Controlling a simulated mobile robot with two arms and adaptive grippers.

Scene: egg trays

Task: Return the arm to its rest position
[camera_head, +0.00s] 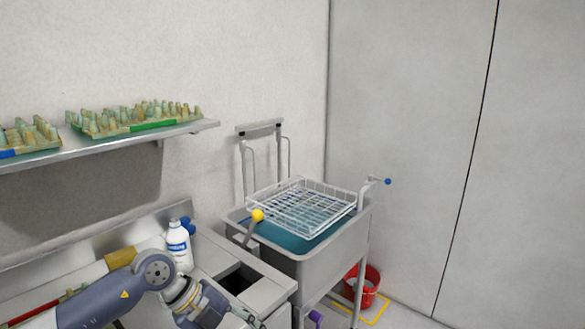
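My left arm comes in from the lower left, over the counter. Its wrist points down and right, and the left gripper (246,317) is cut off by the bottom edge of the head view. Its fingertips are too small and cropped to show whether they are open or shut, or whether they hold anything. My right arm and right gripper are out of view.
Egg trays (165,124) with green and blue edges stand on a wall shelf (196,127). A white bottle (178,246) stands behind my arm. A sink (335,250) holds a wire basket (315,192). A red bucket (371,279) is on the floor at right.

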